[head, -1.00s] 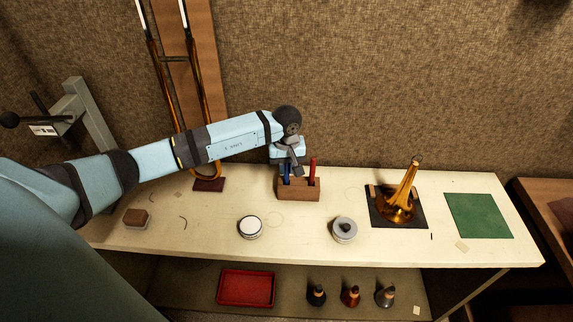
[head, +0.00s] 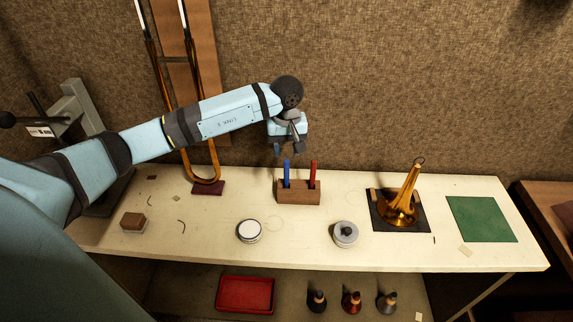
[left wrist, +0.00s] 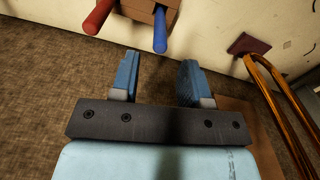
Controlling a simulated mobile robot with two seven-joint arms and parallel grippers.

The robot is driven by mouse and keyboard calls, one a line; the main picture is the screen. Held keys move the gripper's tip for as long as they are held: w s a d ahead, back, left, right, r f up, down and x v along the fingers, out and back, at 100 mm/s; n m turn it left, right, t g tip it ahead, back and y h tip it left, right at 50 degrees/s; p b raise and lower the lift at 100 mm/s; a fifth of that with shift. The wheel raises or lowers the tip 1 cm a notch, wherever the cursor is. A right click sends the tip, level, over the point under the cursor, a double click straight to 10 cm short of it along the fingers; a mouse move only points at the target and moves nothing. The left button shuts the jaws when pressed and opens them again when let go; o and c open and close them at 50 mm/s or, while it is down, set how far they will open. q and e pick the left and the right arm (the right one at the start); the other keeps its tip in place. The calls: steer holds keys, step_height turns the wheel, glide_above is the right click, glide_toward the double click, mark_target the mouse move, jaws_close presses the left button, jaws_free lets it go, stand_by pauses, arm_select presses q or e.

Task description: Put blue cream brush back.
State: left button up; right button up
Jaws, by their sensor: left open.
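The blue brush (head: 287,174) stands upright in the wooden holder block (head: 299,197) at the back middle of the bench, beside the red brush (head: 312,174). My left gripper (head: 286,152) is open and empty, just above the blue brush and apart from it. In the left wrist view the open fingers (left wrist: 158,82) have nothing between them. The blue brush (left wrist: 160,35) lies ahead of them, with the red brush (left wrist: 99,17) to its left and part of the holder (left wrist: 148,9) at the top edge. My right gripper does not show.
Brass tubing (head: 207,120) rises left of the holder. A red tray (head: 245,293) and several bottles sit below.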

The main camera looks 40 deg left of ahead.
arm_select(q)
steer(key=shift+r, duration=2)
